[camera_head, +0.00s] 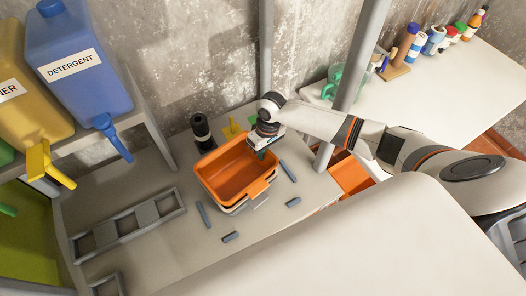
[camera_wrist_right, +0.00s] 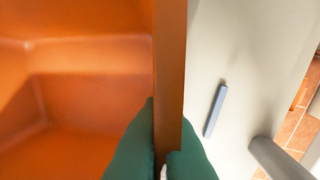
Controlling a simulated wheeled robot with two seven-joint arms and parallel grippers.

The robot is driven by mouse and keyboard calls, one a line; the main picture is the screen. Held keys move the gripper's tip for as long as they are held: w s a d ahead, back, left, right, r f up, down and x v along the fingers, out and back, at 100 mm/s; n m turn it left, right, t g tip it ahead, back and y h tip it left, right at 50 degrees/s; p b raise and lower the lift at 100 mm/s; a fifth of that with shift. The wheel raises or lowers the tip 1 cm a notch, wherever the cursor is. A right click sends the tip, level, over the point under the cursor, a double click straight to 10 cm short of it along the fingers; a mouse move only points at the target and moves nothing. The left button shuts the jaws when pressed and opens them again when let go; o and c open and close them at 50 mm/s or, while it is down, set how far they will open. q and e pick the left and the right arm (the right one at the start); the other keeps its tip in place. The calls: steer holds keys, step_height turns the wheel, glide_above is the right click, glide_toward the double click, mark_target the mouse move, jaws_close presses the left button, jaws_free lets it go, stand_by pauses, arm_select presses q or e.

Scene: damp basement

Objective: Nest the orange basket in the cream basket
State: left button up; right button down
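The orange basket (camera_head: 232,173) sits over the cream basket (camera_head: 252,204), whose pale edge shows below the orange one at the front and right. The orange basket's upper walls stand above the cream edge; how deep it sits inside is hidden. My right gripper (camera_head: 262,151) is at the orange basket's far right rim. In the right wrist view, its green fingers (camera_wrist_right: 162,150) lie on both sides of the orange rim (camera_wrist_right: 169,70), close against it. The orange basket's inside looks empty. My left gripper is out of view.
Several blue-grey bars (camera_head: 288,171) lie around the baskets on the table. A black cylinder (camera_head: 201,132) stands behind them. A grey rack (camera_head: 128,226) lies at left, below a shelf with detergent jugs (camera_head: 80,60). A grey post (camera_head: 357,75) rises right of the gripper.

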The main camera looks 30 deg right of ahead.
steer(key=shift+s+f, duration=0.45)
steer(key=shift+f, duration=0.15)
steer(key=c, duration=1.6)
jaws_free()
steer(key=shift+a, duration=0.1)
steer(key=shift+o, duration=0.2)
steer(key=shift+r, duration=0.25)
step_height(320, 180, up, 12)
steer(key=w+d+b, duration=0.1)
steer(key=b, duration=0.2)
steer(key=shift+d+r, duration=0.25)
steer(key=shift+d, duration=0.05)
